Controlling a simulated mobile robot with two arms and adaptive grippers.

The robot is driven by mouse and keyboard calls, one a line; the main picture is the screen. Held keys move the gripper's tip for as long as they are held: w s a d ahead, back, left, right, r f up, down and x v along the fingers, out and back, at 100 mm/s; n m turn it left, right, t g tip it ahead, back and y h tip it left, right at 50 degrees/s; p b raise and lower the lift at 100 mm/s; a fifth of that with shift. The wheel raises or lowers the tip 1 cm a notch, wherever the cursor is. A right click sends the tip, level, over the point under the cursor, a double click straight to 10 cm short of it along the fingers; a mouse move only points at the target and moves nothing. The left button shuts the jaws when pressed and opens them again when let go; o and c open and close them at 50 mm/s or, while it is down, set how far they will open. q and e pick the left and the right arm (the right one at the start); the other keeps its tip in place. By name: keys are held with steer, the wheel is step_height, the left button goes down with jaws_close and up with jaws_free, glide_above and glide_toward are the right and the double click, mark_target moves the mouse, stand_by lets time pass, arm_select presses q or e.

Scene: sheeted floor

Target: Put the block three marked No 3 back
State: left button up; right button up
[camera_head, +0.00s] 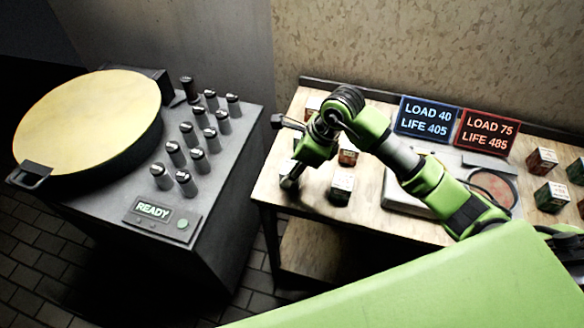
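Several small printed blocks stand on the wooden table (375,222). One pale-topped block (341,188) and a reddish one (348,157) stand left of centre, close to my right arm. More stand at the right: a reddish block (541,160), a dark green one (551,196) and another (576,171) at the edge. Their marks are too small to read, so I cannot tell which is No 3. My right arm reaches in from the right and bends down over the table's left end. Its gripper (289,181) is low there, partly hidden; its fingers are unclear. My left gripper is out of view.
A flat metal plate with a round pad (492,190) lies on the table. Behind it stand a blue display (427,118), LOAD 40 LIFE 405, and a red one (487,132), LOAD 75 LIFE 485. A grey machine (215,215) with several knobs and a yellow disc (90,120) stands left.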

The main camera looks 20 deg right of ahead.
steer(key=o, duration=1.1)
steer(key=shift+f, duration=0.15)
steer(key=o, duration=0.4)
steer(key=shift+r, duration=0.35)
steer(key=b+v, duration=0.1)
steer(key=v, duration=1)
steer(key=shift+s+d+r, duration=0.2)
steer(key=shift+r, duration=0.15)
steer(key=shift+f, duration=0.1)
